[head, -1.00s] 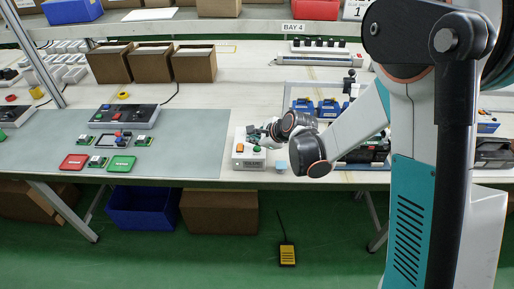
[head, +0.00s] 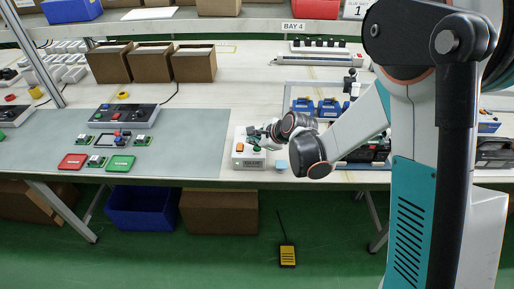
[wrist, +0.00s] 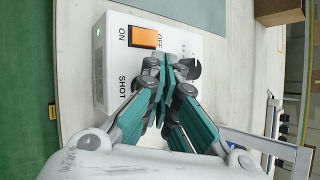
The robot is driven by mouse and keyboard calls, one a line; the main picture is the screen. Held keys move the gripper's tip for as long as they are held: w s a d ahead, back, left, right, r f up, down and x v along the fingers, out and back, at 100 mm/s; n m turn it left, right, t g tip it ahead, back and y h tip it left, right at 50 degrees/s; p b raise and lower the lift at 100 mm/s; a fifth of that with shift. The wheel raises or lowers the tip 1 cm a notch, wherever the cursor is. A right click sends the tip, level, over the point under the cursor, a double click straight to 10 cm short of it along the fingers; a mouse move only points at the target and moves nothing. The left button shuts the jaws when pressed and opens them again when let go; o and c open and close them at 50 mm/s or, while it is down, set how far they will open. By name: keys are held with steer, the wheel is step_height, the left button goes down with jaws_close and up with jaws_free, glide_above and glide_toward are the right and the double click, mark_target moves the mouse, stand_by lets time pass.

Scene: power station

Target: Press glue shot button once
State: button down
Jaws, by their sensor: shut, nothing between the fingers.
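The white glue box (head: 248,164) stands on the bench near its front edge. It has an orange ON/OFF rocker switch (head: 239,147) and a green button (head: 257,149) on top. In the wrist view the box (wrist: 112,88) carries the word SHOT, the orange switch (wrist: 143,37) and a black knob (wrist: 195,69). My gripper (head: 257,134) is over the box's top at its far side, fingers shut and empty. In the wrist view the shut fingertips (wrist: 168,60) hide the spot beside the SHOT label, so the green button does not show there. I cannot tell whether the fingertips touch the box.
A grey mat (head: 195,140) with control boxes and a red and a green tray is to the left. A metal frame (head: 287,95) with blue parts stands behind my arm. Bare bench lies behind the box.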

mark_target(255, 148)
steer(key=shift+f+b, duration=0.35)
steer(key=shift+f, duration=0.05)
stand_by(0.5)
steer(key=shift+r, duration=0.15)
steer(key=shift+r+p, duration=0.5)
steer(key=shift+r, duration=0.2)
steer(key=shift+r+p, duration=1.6)
steer(key=shift+r, duration=0.85)
